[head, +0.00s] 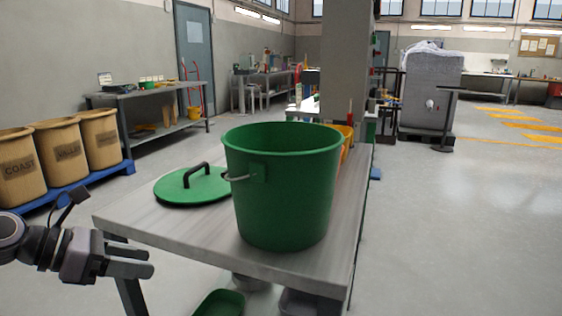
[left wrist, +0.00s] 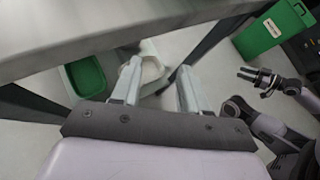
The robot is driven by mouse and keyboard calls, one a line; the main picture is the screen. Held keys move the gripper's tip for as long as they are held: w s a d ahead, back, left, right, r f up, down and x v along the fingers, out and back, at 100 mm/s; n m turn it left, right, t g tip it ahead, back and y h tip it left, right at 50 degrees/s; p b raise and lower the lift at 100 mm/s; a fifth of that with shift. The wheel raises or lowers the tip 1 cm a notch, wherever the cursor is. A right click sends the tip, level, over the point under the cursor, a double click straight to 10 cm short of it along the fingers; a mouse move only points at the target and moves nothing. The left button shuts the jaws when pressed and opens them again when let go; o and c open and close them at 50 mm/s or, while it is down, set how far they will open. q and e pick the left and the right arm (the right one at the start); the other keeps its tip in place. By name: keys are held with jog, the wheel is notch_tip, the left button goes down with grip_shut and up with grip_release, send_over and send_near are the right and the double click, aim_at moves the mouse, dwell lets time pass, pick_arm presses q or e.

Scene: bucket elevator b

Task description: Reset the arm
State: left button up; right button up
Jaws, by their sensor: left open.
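My left gripper (head: 150,262) is at the lower left in the head view, beside the table's left front edge. It is open and empty, with its two fingers apart. In the left wrist view its fingers (left wrist: 157,82) are spread below the table edge, with nothing between them. Another arm, which looks like my right one, shows at the right there; its gripper (left wrist: 258,77) is too small to read.
A green bucket (head: 285,195) stands upright on the grey table (head: 170,232). A green lid (head: 192,187) with a black handle lies behind it to the left. A green tray (head: 220,303) is below the table. Barrels (head: 58,150) stand at the left.

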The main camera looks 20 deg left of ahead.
pick_arm(q)
jog(key=s+d+f+m+g, duration=0.2)
jog(key=s+d+f+m, duration=0.2)
jog(key=d+f+m, duration=0.4)
jog(key=s+d+f+m+g+y, duration=0.1)
jog(key=s+d+f+m, duration=0.45)
jog(key=m, duration=0.55)
jog(key=s+d+f+m+g, duration=0.2)
jog(key=s+d+f+m, duration=0.2)
jog(key=d+f+m, duration=0.35)
jog(key=s+a+f+m+y, duration=0.3)
jog(key=s+a+m+y, duration=0.15)
jog(key=a+y, duration=0.3)
jog(key=w+d+f+t+h, duration=0.3)
jog(key=w+d+f+t, duration=0.15)
jog(key=w+t, duration=0.25)
notch_tip(320, 180, up, 16)
jog(key=s+a+p, duration=0.1)
jog(key=a+p, duration=0.1)
jog(key=p, duration=1.7)
jog(key=shift+s+a+f+y+p, duration=0.25)
jog(key=shift+s+y+p, duration=0.1)
jog(key=shift+s, duration=0.05)
pick_arm(e)
notch_tip(320, 180, up, 16)
jog(key=s+d, duration=0.1)
jog(key=d, duration=0.1)
jog(key=shift+s+d+f+h, duration=0.15)
jog(key=shift+f+h, duration=0.05)
jog(key=shift+h, duration=0.2)
